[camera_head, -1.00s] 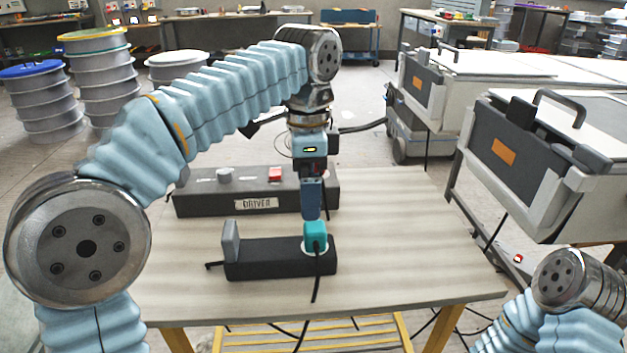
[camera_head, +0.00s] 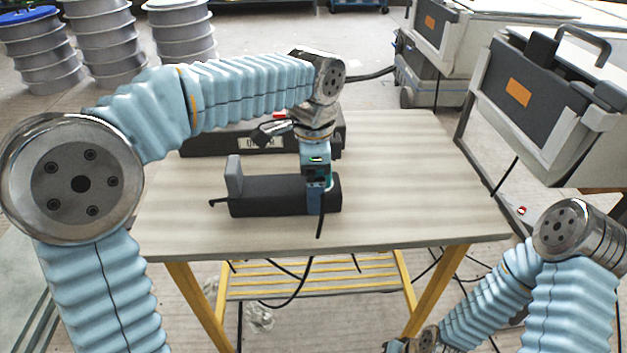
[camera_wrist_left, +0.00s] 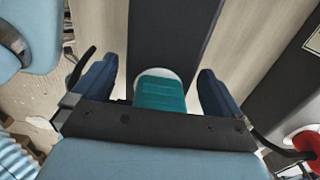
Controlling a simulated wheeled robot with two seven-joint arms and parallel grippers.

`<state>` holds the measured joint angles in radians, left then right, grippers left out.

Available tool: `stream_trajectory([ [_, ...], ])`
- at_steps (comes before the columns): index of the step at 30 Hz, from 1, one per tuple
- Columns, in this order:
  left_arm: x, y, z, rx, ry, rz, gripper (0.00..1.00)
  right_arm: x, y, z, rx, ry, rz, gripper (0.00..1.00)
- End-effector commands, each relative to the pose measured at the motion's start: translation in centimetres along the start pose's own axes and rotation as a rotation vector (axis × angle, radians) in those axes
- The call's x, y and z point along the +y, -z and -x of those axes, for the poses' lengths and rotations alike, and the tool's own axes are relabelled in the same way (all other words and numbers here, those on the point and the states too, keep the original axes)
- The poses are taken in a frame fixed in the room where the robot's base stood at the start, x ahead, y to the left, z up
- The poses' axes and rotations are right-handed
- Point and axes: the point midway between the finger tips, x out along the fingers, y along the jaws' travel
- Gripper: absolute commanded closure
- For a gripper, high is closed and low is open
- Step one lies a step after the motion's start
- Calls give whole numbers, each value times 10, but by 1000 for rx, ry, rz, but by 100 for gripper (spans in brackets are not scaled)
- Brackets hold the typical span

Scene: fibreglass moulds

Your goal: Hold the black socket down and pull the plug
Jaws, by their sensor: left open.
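The black socket (camera_head: 265,196) is a long dark block lying on the table, with an upright grey plate at its left end. The teal plug (camera_head: 328,182) sits at its right end, mostly hidden behind my left gripper (camera_head: 315,205) in the head view. In the left wrist view, the plug (camera_wrist_left: 160,93) sits on a white round face on the socket (camera_wrist_left: 175,40). The open blue fingers of my left gripper (camera_wrist_left: 155,90) stand either side of it, with a gap at each side. My right arm is folded at the lower right; its fingers do not show.
The dark driver box (camera_head: 215,142) lies behind the socket; its red button (camera_wrist_left: 305,140) shows in the left wrist view. The table (camera_head: 420,190) is clear to the right. A white case (camera_head: 545,95) stands at right.

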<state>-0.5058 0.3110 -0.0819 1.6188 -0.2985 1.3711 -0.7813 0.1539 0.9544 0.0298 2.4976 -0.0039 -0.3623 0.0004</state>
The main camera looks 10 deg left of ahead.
Motion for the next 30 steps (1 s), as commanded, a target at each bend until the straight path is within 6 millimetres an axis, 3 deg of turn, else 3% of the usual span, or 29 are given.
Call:
stream_trajectory([
  [5,0,0,0,0,0,0,2,0,0,0,0,0,0,100],
  [20,0,0,0,0,0,-1,76,0,0,0,0,0,0,100],
  [29,0,0,1,0,0,-1,76,0,0,0,0,0,0,100],
  [30,0,0,1,0,0,-1,21,0,0,0,0,0,0,100],
])
